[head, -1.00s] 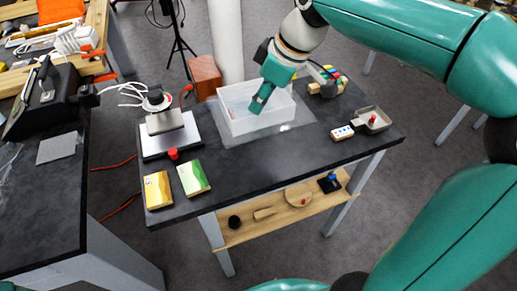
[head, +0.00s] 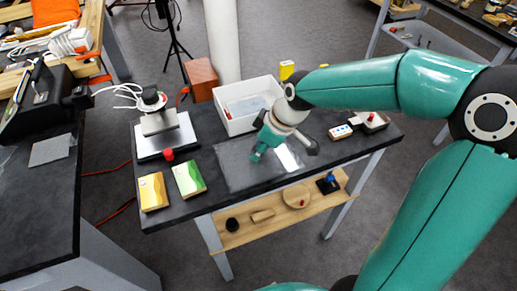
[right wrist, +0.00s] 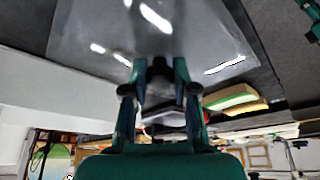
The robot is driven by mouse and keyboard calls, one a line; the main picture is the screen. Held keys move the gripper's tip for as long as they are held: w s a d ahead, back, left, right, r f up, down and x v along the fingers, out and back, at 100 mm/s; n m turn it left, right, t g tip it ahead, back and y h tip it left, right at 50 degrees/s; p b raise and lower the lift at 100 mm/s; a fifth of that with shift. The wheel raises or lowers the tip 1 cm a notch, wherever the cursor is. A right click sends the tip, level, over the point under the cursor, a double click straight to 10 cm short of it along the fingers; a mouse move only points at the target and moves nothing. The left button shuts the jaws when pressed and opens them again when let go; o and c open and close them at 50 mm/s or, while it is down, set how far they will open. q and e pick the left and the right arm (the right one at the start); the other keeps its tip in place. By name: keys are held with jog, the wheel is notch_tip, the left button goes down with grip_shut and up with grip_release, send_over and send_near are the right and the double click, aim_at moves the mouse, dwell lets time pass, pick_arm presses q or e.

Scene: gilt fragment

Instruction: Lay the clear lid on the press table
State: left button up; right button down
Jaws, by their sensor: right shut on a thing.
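The clear lid (head: 233,172) is a thin, see-through sheet with bright glints. It shows over the front part of the black table (head: 328,160), in front of the open white box (head: 234,120). My right gripper (head: 258,156) is shut on the lid and points down at it. In the right wrist view the fingertips (right wrist: 159,66) meet the edge of the lid (right wrist: 100,28), which spreads out beyond them. I cannot tell whether the lid touches the tabletop. My left gripper is out of view.
A small press (head: 160,126) on a silver base stands on the table's left part. Another dark table (head: 40,195) stands left.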

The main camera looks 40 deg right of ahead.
jog(key=shift+f, duration=0.15)
jog(key=c, duration=0.9)
grip_release()
jog(key=shift+r, duration=0.2)
jog(key=v, duration=1.2)
jog(key=shift+p, duration=0.4)
